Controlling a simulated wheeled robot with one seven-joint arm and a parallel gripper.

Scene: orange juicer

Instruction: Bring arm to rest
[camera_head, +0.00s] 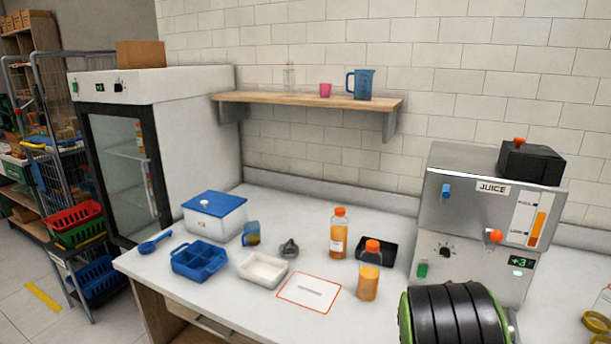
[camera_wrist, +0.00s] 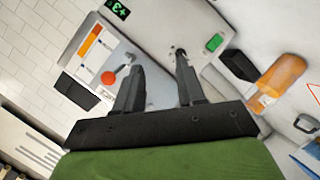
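My gripper (camera_wrist: 159,62) shows in the wrist view with its two dark fingers apart and nothing between them. Behind the fingers is the juice machine (camera_wrist: 160,25), seen tilted, with its green button and red-orange knob. In the head view the juice machine (camera_head: 480,215) stands on the right of the counter. Part of my arm, black and green, covers its lower front. My fingers are hidden in the head view. Whether they touch the machine cannot be told.
An orange bottle (camera_head: 339,235) and a second juice container (camera_head: 369,282) stand left of the machine, near a black tray (camera_head: 385,250). A blue divided tray (camera_head: 198,262), white tray (camera_head: 262,270) and cooler box (camera_head: 214,216) stand farther left. A shelf (camera_head: 310,101) hangs above.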

